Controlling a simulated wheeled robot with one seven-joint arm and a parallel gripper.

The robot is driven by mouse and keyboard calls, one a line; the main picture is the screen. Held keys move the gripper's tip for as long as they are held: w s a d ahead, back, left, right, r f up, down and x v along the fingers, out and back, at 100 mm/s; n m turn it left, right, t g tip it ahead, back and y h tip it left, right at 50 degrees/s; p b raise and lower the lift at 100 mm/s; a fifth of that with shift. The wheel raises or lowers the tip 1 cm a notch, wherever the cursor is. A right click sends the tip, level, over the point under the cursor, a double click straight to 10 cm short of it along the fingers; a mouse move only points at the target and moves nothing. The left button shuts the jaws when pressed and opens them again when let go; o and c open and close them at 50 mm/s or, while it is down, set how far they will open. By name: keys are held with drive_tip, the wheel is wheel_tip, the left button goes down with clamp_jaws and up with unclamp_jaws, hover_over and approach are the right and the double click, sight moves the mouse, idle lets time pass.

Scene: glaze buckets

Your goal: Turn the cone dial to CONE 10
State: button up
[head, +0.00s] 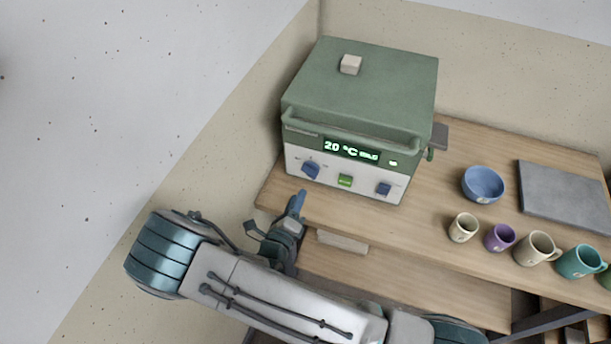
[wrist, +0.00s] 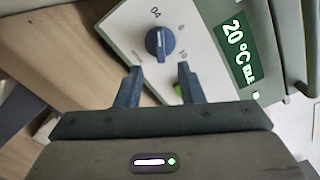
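The cone dial (head: 311,170) is a blue knob at the left of the kiln's white front panel. It also shows in the wrist view (wrist: 160,42), with small printed labels around it; "04" reads above it and "10" seems to be at its right. A white line on the knob runs nearly up and down in that view, seemingly in line with "04". My gripper (wrist: 158,71) is open and empty, its two blue fingers apart, short of the knob. In the head view my gripper (head: 297,205) is just below and left of the dial.
The green kiln (head: 370,85) has a front handle bar, a display reading 20 °C, a green button (head: 345,181) and a second blue knob (head: 383,189). A pale block (head: 350,64) sits on its lid. A bowl (head: 483,183), several mugs and a grey slab stand right.

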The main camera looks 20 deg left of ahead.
sight(308, 175)
drive_tip(key=w, duration=0.2)
drive_tip(key=w+p, duration=0.1)
drive_tip(key=w, duration=0.5)
drive_tip(key=shift+d+p, duration=0.3)
drive_tip(key=shift+c, duration=0.3)
clamp_jaws()
